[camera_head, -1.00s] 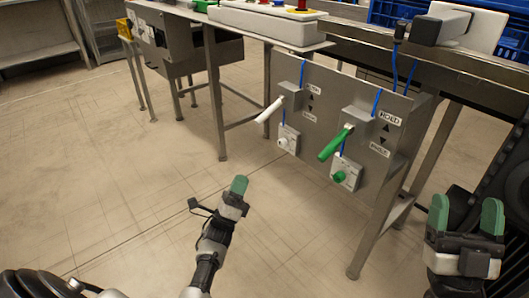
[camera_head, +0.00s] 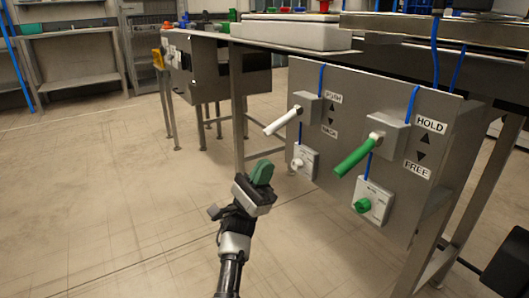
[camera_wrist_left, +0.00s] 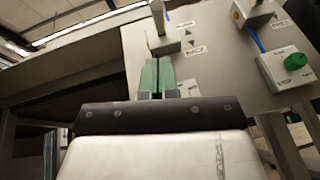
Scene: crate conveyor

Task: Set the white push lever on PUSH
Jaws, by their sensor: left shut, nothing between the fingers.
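The white push lever (camera_head: 283,122) sticks out of a grey bracket on the metal panel and slopes down to the left. Its upper label reads PUSH (camera_head: 333,97); the lower one is hard to read. In the left wrist view the lever (camera_wrist_left: 158,17) shows just beyond the fingertips. My left gripper (camera_head: 262,172), with green fingers, is shut and empty, below and left of the lever and apart from it. Its fingers (camera_wrist_left: 157,76) lie together in the left wrist view. My right gripper is not in view.
A green lever (camera_head: 358,156) with HOLD and FREE labels is to the right on the same panel (camera_head: 350,90). A white-knobbed box (camera_head: 304,161) and a green-knobbed box (camera_head: 371,202) sit below. Blue cables run down the panel. Floor at left is clear.

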